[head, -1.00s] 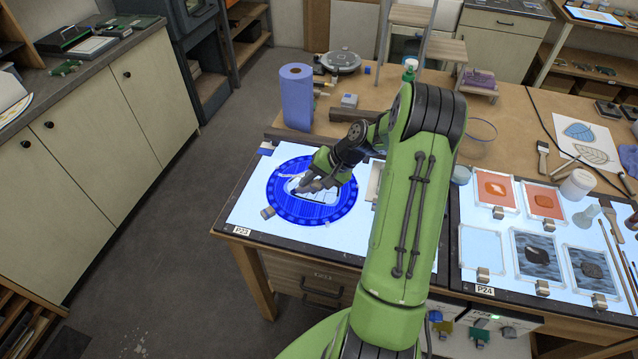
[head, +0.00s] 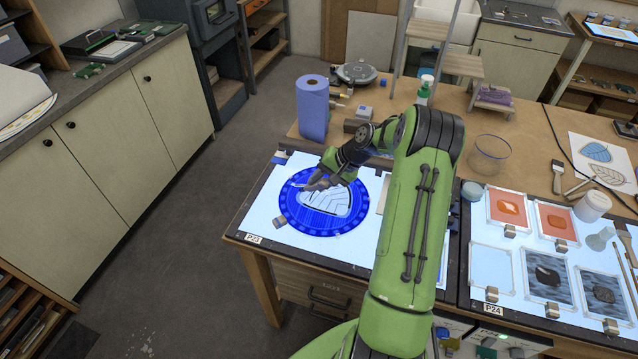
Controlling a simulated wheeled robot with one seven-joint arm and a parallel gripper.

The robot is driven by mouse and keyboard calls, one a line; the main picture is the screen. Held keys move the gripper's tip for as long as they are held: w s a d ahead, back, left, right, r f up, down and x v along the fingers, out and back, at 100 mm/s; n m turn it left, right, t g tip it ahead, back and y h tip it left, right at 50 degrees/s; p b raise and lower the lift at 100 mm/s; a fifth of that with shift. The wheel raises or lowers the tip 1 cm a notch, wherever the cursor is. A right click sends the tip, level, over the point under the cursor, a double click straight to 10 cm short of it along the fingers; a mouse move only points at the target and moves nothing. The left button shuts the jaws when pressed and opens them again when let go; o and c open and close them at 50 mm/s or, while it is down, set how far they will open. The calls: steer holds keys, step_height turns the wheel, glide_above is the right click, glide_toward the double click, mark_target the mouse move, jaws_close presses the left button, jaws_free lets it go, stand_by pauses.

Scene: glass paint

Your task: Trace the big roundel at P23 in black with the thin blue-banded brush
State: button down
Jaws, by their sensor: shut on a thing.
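The big blue roundel (head: 310,222) lies on the lit panel at P23 (head: 258,224). It has a dotted blue rim and a pale, leaf-like shape in its middle with dark lines on it. My gripper (head: 308,187) is over the roundel's upper part, coming in from the right. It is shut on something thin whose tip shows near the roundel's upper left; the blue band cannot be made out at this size. I cannot tell whether the tip touches the glass. My gripper and forearm hide part of the roundel's top edge.
A small block (head: 280,222) sits at the roundel's left rim. A blue paper roll (head: 312,108) stands behind the panel. To the right, panel P24 (head: 480,290) holds several small glass panes, with a white jar (head: 592,207) nearby. Floor is clear at left.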

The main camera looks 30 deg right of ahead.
steer(key=s+d, duration=0.6)
steer(key=s, duration=0.5)
steer(key=shift+s+d, duration=0.15)
steer(key=shift+s, duration=0.05)
stand_by(1.9)
step_height(320, 180, up, 5)
steer(key=p, duration=0.2)
steer(key=shift+r+p, duration=0.1)
steer(key=shift+p, duration=0.25)
steer(key=shift+w, duration=0.1)
stand_by(0.4)
